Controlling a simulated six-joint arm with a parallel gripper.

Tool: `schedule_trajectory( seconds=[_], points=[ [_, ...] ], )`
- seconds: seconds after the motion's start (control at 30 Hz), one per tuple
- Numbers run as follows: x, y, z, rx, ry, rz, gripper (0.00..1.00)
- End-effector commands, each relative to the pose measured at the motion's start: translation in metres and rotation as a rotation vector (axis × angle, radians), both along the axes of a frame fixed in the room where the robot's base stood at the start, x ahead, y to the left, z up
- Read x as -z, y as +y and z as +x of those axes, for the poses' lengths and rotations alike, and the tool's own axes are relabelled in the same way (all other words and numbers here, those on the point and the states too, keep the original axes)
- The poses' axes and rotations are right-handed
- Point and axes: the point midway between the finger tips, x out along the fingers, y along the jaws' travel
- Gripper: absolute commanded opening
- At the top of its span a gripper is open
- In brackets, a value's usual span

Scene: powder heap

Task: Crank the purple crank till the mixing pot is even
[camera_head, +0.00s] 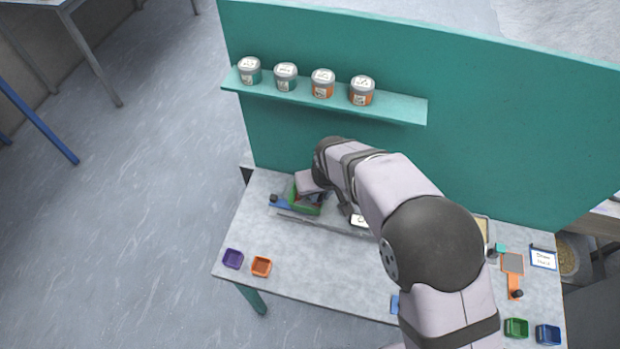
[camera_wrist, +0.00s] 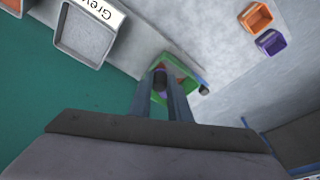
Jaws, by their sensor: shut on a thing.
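A green open box (camera_head: 303,207) sits at the back left of the table, and it also shows in the wrist view (camera_wrist: 190,67). It may be the mixing pot; I cannot see how even its contents are. My gripper (camera_wrist: 163,85) reaches down at the box, with its two fingers close together. Between the fingertips is a small dark purple piece (camera_wrist: 160,77), which looks like the crank's handle, and the gripper is shut on it. The rest of the crank is hidden by the fingers. In the head view my arm covers much of this area.
A blue lever with a black knob (camera_head: 274,198) sticks out left of the green box. Purple (camera_head: 232,259) and orange (camera_head: 261,267) bins stand at the front left. A teal panel (camera_head: 480,120) with a shelf of jars (camera_head: 323,83) rises behind.

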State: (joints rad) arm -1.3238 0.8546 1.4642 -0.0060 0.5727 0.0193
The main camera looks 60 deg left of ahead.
Motion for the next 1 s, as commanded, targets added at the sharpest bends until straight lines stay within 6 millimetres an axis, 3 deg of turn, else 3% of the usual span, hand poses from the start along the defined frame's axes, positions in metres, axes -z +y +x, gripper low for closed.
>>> schedule_trajectory(
  seconds=[1.0],
  points=[
    [0.001,0.005,-0.032,-0.001,0.0,-0.001,0.0]
  ],
)
